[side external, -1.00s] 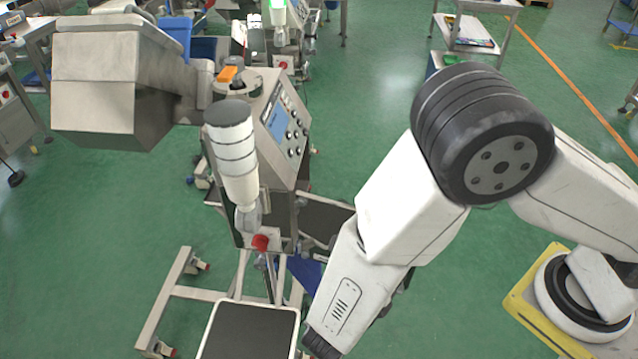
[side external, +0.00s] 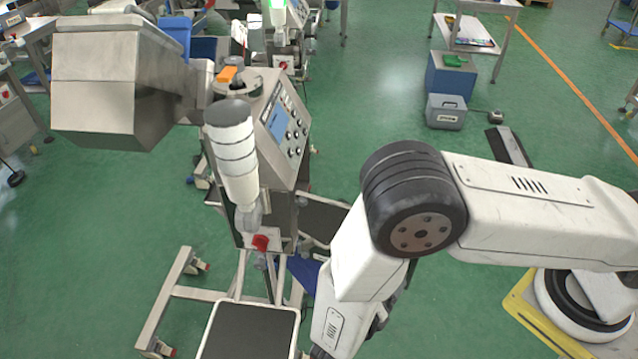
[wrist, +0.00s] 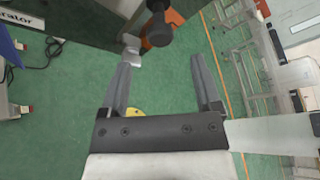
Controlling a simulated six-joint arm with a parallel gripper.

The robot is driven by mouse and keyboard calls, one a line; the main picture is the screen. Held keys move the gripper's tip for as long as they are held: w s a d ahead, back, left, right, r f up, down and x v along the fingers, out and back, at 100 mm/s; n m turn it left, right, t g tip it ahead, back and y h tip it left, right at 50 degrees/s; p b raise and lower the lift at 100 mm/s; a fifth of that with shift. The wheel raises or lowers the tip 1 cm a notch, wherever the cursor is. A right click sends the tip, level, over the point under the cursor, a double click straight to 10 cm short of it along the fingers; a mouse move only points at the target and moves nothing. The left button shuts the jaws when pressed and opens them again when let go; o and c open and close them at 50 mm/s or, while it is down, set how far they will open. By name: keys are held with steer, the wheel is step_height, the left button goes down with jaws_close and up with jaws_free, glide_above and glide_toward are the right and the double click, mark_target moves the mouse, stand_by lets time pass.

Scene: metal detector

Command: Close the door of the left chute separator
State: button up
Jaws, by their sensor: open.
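A separator with a partly legible label (wrist: 42,18) is cut off at the top left of the wrist view. A black knob on an orange mount (wrist: 158,30) and a pale metal piece are at the top centre. My gripper (wrist: 161,62) is open and its fingers are empty. The left finger's tip is close to the pale metal piece; I cannot tell if they touch. In the side view, a grey machine with a control panel (side external: 285,130) stands left of my arm, with a red knob (side external: 260,243) low on it. My gripper is hidden there. I cannot make out the door's position.
A black-topped platform (side external: 248,330) stands at the bottom of the side view. A large metal hopper (side external: 110,85) is at upper left. Grey and blue boxes (side external: 446,112) sit on the floor at back right. Green floor is free between machine and boxes.

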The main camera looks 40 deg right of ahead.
steer(key=shift+x, duration=3.1)
steer(key=shift+r, duration=0.1)
steer(key=shift+c, duration=0.2)
jaws_close()
